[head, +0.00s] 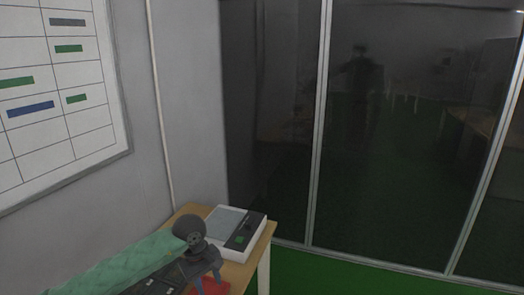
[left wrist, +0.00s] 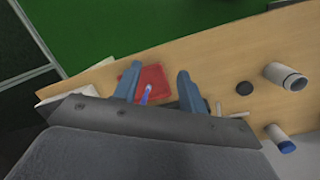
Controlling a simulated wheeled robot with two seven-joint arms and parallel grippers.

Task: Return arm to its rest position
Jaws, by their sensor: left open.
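My left gripper (left wrist: 157,82) is open, with its two blue-grey fingers spread above the wooden table. A red square (left wrist: 157,77) lies on the table beneath the fingers. A small blue and white object (left wrist: 146,94) shows between the fingers; they do not close on it. In the head view my left arm comes in from the lower left, and the gripper (head: 211,286) is partly cut off at the bottom edge near the red square (head: 222,289). My right gripper is in neither view.
A white device (head: 241,232) with a screen and green button sits at the back of the table. A glass partition (head: 380,150) stands beyond.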

